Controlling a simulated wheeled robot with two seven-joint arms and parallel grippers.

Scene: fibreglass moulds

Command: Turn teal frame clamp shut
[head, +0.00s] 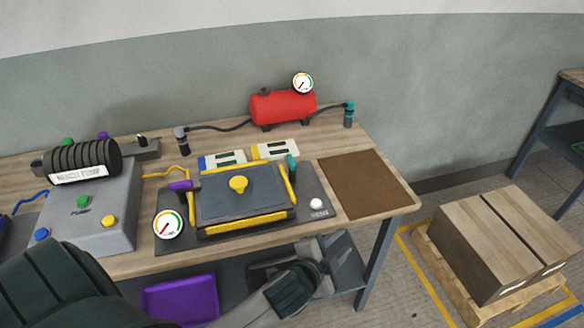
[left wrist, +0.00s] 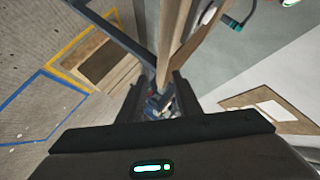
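The frame mould (head: 243,195), a dark panel with yellow bars along its edges and a yellow knob in its middle, lies on a dark mat on the workbench. The teal frame clamp (head: 291,164) is a small teal handle at the mould's far right corner. A purple clamp handle (head: 180,185) is at its left side. My left gripper (head: 343,260) is below and in front of the bench's front edge, apart from the clamp. In the left wrist view its two fingers (left wrist: 160,98) stand apart with nothing clearly between them. My right gripper is not in view.
A red tank (head: 283,107) with a gauge stands at the back, with a hose to a teal-topped fitting (head: 348,113). A grey control box (head: 90,215) and a gauge (head: 168,225) are left. A brown board (head: 365,184) lies right. Boxes (head: 510,240) stand on a pallet.

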